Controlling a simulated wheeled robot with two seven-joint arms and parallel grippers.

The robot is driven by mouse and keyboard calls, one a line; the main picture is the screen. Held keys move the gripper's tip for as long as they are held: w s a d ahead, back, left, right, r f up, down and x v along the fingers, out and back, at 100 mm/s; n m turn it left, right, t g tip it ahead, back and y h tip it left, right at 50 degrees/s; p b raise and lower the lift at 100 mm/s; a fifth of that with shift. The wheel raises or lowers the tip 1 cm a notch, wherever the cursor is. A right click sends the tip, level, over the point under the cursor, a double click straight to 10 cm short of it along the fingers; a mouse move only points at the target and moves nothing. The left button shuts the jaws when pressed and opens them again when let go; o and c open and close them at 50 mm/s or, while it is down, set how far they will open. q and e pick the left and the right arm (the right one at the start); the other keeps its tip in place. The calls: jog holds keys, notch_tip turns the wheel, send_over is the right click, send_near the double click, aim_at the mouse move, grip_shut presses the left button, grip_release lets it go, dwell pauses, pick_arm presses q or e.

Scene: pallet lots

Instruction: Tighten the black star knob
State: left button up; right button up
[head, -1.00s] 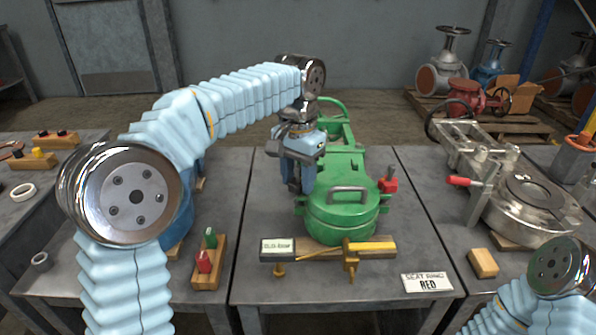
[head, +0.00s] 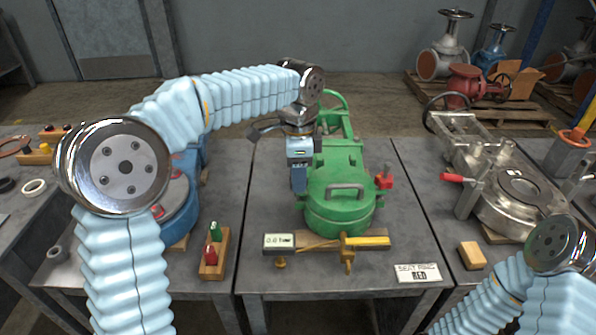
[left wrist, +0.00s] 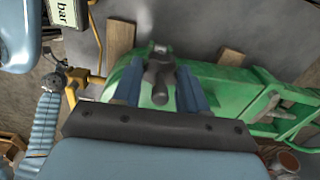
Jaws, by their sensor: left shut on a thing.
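The black star knob (left wrist: 158,80) shows in the left wrist view on the side of the green machine, between the two fingers of my left gripper (left wrist: 160,92). My left gripper is shut on it. In the head view my left gripper (head: 299,182) points down at the left side of the green machine (head: 340,205), and hides the knob there. My right arm enters at the lower right of the head view; its gripper is out of the picture.
A gauge bar with a yellow end (head: 366,243) lies in front of the green machine. A "SEAT RING RED" card (head: 417,273) lies to its right. A wooden rack (head: 214,258) holds a red and a green piece. A steel machine (head: 520,200) stands on the right table.

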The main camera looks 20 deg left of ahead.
pick_arm(q)
jog(key=shift+m, duration=0.6)
jog(key=o, duration=1.1)
jog(key=shift+c, duration=0.2)
jog(key=shift+r, duration=0.1)
notch_tip(320, 180, up, 14)
jog(key=shift+f, duration=0.2)
